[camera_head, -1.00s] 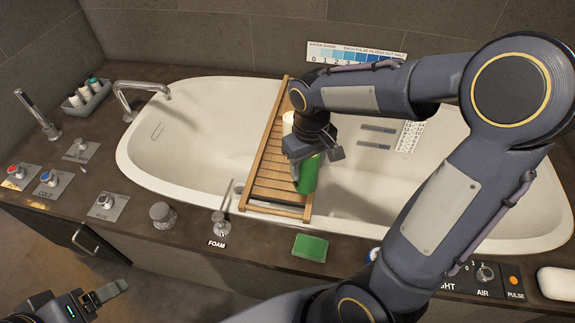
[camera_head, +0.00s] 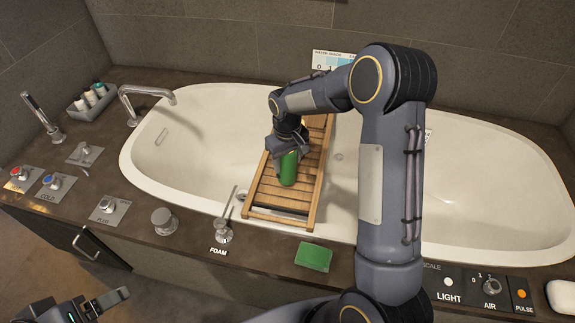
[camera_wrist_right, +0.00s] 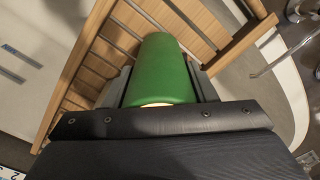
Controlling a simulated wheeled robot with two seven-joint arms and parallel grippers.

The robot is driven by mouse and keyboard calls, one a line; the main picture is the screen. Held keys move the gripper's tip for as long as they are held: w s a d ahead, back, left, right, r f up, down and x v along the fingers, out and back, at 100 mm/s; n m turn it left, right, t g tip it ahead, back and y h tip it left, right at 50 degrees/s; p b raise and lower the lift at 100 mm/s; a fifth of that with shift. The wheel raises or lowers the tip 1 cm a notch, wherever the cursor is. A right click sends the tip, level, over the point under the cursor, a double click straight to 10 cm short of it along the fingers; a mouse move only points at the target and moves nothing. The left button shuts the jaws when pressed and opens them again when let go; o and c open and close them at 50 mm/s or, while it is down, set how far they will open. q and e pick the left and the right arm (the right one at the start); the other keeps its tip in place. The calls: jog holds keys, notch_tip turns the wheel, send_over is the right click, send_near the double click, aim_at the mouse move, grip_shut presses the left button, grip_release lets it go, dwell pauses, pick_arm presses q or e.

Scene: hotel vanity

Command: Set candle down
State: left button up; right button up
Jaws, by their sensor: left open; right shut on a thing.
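The candle (camera_head: 288,169) is a green cylinder that stands about upright over the slatted wooden bath tray (camera_head: 263,196). My right gripper (camera_head: 289,146) is shut around its upper part. In the right wrist view the candle (camera_wrist_right: 160,70) lies between the fingers, with a pale glow at its near end and tray slats (camera_wrist_right: 205,22) behind it. I cannot tell whether its base touches the slats. My left gripper (camera_head: 88,302) is open and empty at the lower left, in front of the counter. The tray's far part is partly hidden by my right arm.
The tray spans the white bathtub (camera_head: 190,150). On the front counter are a green block (camera_head: 313,257), a FOAM fitting (camera_head: 222,233), knobs, and a control panel (camera_head: 470,288). A small caddy of bottles (camera_head: 92,100) stands at the back left. The tray's near slats are bare.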

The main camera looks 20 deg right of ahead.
notch_tip(320, 180, down, 2)
jog(key=shift+f, duration=0.1)
jog(key=shift+f, duration=0.2)
jog(key=o, duration=1.1)
jog(key=shift+s, duration=0.1)
